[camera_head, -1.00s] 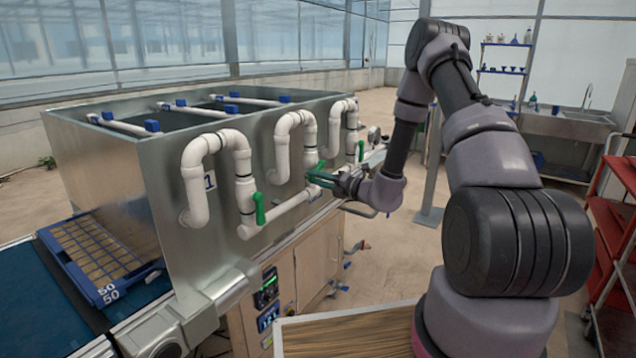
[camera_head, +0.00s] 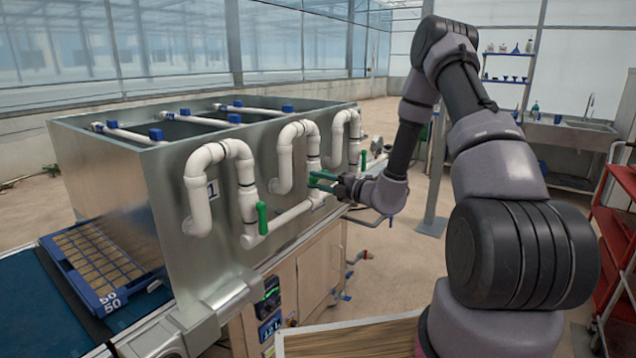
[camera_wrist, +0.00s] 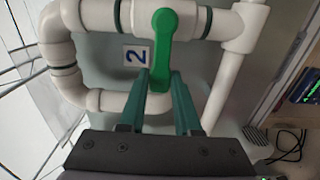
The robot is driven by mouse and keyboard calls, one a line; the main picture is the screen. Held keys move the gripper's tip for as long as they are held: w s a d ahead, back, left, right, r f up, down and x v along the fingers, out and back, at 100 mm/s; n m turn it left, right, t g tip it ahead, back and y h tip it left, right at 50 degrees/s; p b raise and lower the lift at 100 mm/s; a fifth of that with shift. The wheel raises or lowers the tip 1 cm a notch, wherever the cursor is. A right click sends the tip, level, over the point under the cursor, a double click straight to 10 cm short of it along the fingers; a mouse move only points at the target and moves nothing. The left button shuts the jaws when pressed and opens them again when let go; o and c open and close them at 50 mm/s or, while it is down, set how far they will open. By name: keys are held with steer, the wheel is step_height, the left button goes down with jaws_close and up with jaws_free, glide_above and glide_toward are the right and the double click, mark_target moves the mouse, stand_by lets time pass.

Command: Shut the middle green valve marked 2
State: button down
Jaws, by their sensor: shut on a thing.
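The middle valve has a green handle (camera_wrist: 162,50) on a white pipe, beside a plate marked 2 (camera_wrist: 138,55) in the wrist view. The handle runs across the pipe, its free end pointing toward my gripper. My gripper (camera_wrist: 159,92) has two green fingers, one on each side of the handle's end, and is shut on it. In the head view my gripper (camera_head: 320,181) is at the middle pipe, and its green fingers largely hide the handle there.
The left valve's green handle (camera_head: 262,218) stands upright near the plate marked 1. The right valve's green handle (camera_head: 363,160) is beyond my gripper. The metal tank (camera_head: 170,260) is close behind the pipes. A red cart (camera_head: 612,235) stands at the right.

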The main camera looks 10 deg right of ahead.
steer(key=shift+d, duration=0.1)
steer(key=c, duration=0.6)
jaws_free()
steer(key=v, duration=1)
steer(key=shift+s+d, duration=0.25)
steer(key=shift+r, duration=0.1)
